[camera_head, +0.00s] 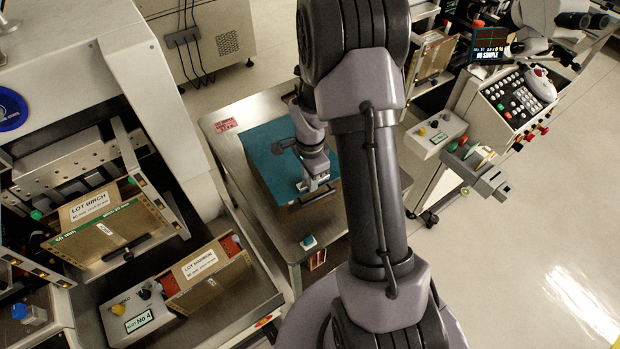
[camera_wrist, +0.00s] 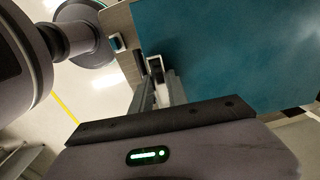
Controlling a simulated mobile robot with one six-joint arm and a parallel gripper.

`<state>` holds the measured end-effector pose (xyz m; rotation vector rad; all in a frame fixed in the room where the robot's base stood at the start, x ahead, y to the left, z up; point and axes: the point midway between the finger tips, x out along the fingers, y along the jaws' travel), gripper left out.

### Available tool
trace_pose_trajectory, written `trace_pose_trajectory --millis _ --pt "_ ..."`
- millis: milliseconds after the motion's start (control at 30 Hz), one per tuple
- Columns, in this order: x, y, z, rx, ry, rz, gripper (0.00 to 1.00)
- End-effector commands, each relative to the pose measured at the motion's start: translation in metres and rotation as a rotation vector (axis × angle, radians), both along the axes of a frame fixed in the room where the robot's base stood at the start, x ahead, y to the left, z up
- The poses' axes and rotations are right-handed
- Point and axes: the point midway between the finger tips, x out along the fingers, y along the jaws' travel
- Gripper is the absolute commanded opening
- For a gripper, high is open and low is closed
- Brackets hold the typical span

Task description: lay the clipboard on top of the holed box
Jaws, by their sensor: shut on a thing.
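The clipboard (camera_head: 268,160) is a flat teal board. My gripper (camera_head: 317,188) is shut on its near edge, at the right in the head view. In the wrist view the teal clipboard (camera_wrist: 235,50) fills the upper right, and my gripper's fingers (camera_wrist: 158,75) are at its edge.
A small blue button unit (camera_head: 308,242) sits near the table's front edge. A machine with lot boxes (camera_head: 95,215) stands at left, a control console (camera_head: 510,100) at right.

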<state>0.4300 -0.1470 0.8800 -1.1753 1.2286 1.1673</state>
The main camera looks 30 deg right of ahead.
Motion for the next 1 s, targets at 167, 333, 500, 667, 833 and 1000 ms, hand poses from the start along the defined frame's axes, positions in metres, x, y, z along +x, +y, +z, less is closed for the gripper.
trace_pose_trajectory --millis 167,333,500,667,833,1000 --pt "0.0 0.0 -0.004 0.0 -0.001 0.0 0.22" --pt "0.0 0.0 -0.003 0.0 -0.001 0.0 0.45" --pt "0.0 0.0 -0.003 0.0 0.0 0.0 0.45" --pt "0.0 0.0 0.004 0.0 -0.001 0.0 0.45" --pt "0.001 0.0 0.043 -0.002 -0.004 0.0 0.45" --pt "0.0 0.0 0.1 -0.002 -0.004 0.0 0.45"
